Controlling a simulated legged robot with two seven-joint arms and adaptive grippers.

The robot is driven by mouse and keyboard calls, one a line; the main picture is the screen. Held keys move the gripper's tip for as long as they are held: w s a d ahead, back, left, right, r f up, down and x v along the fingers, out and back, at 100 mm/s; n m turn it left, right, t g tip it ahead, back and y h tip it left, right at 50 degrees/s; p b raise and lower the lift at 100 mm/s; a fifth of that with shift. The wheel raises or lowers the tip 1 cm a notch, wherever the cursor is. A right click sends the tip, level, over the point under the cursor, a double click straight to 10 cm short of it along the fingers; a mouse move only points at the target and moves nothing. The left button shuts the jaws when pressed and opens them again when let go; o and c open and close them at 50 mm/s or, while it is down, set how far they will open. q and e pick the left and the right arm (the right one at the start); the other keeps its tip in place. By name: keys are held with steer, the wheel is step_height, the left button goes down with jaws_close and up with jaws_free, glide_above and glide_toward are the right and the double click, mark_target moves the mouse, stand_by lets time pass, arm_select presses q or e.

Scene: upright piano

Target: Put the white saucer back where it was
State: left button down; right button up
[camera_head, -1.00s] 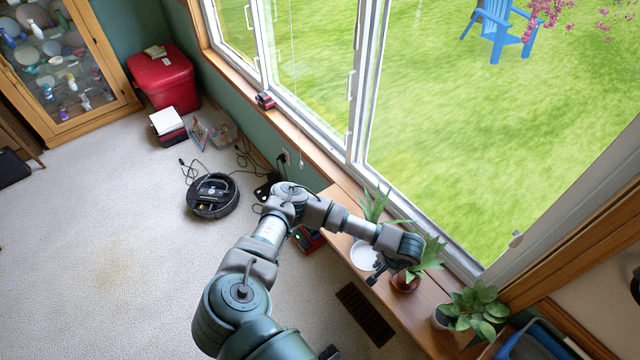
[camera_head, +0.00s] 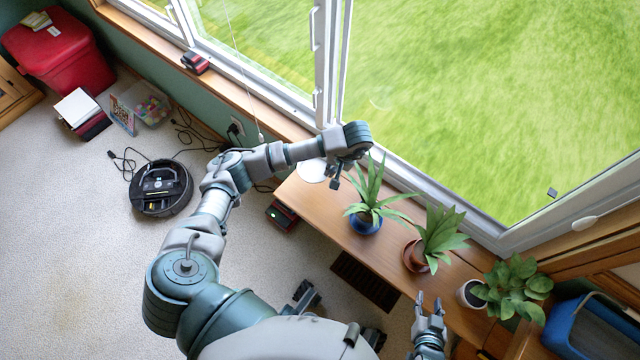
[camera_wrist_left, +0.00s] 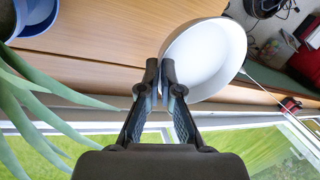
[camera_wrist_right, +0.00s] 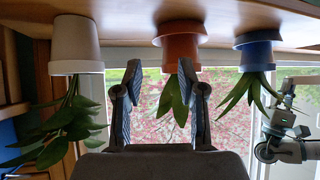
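The white saucer (camera_head: 312,170) is near the far left end of the wooden bench, partly hidden by my left arm. My left gripper (camera_head: 335,183) is at its right edge. In the left wrist view the fingers (camera_wrist_left: 166,72) are closed together at the rim of the saucer (camera_wrist_left: 207,62), which looks shut on it. I cannot tell whether the saucer touches the bench. My right gripper (camera_head: 432,302) is open and empty beside the bench's near part; its fingers are apart in the right wrist view (camera_wrist_right: 160,72).
On the bench (camera_head: 318,207) stand a plant in a blue pot (camera_head: 366,224), one in a terracotta pot (camera_head: 414,258) and one in a white pot (camera_head: 470,294). The window runs along the bench. A robot vacuum (camera_head: 160,188) is on the floor.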

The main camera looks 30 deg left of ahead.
arm_select(q)
steer(key=b, duration=0.1)
glide_above(328, 189)
steer(key=d, duration=0.1)
steer(key=f, duration=0.6)
steer(key=shift+w+d, duration=0.1)
steer(key=shift+w, duration=0.1)
steer(key=shift+d+f, duration=0.15)
steer(key=shift+f, duration=0.1)
step_height(328, 189, down, 3)
steer(key=shift+f+b, duration=0.2)
steer(key=shift+b, duration=0.45)
steer(key=shift+a, duration=0.45)
arm_select(e)
steer(key=w+a+r+t+y, duration=0.1)
steer(key=w+a+r+t, duration=0.1)
steer(key=w+r+t, duration=0.2)
step_height(328, 189, up, 2)
steer(key=shift+w+r+t, duration=0.1)
steer(key=shift+w+t, duration=0.15)
steer(key=shift+t, duration=0.35)
